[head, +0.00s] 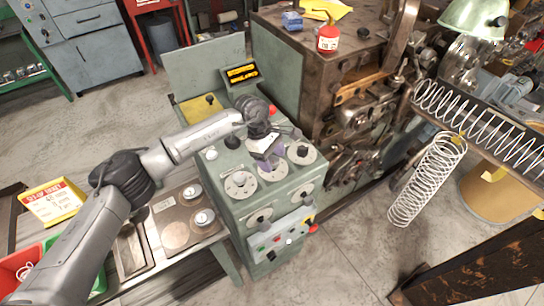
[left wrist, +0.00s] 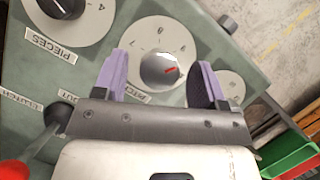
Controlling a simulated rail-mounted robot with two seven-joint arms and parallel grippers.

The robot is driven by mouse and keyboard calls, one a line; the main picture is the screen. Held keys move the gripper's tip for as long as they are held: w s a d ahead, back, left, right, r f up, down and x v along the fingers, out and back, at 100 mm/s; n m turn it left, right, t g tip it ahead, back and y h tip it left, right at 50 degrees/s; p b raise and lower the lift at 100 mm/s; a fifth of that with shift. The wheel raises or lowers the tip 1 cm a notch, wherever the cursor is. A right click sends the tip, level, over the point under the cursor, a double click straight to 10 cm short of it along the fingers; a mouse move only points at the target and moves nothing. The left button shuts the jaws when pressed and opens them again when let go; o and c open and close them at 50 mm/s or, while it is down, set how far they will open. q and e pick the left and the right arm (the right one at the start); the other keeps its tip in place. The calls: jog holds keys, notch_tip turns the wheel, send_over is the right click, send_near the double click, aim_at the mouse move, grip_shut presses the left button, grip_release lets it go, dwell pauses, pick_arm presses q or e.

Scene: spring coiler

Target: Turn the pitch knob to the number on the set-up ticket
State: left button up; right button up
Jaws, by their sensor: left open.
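The pitch dial (left wrist: 150,38) is a pale disc with printed marks on a green panel, with its label partly visible below. In the head view my left gripper (head: 267,158) is over the panel and hides much of the pitch dial (head: 272,174). The yellow set-up ticket (head: 52,203) stands at the left; its numbers are too small to read surely.
The pieces dial (left wrist: 72,22) and another dial (left wrist: 232,86) flank the pitch dial. The green cabinet (head: 235,217) carries more knobs and front buttons. A large brown machine (head: 300,60) stands behind it. Springs (head: 428,180) hang at the right. A red bin (head: 18,268) sits lower left.

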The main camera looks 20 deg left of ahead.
pick_arm(q)
jog(key=shift+c, duration=0.5)
jog(key=c, duration=0.8)
jog(key=shift+n+t, duration=0.5)
jog(key=shift+n, duration=0.7)
jog(key=n, duration=0.2)
jog(key=n+t, duration=0.1)
jog(key=n, duration=0.1)
jog(key=shift+s+r+t+p, duration=0.1)
jog(key=shift+t+p, duration=0.2)
jog(key=n+t+y, duration=0.1)
jog(key=n, duration=0.3)
jog(key=shift+d+n+t, duration=0.1)
jog(key=shift+n+t, duration=0.2)
jog(key=shift+n, duration=0.2)
jog(key=shift+n+y, duration=0.3)
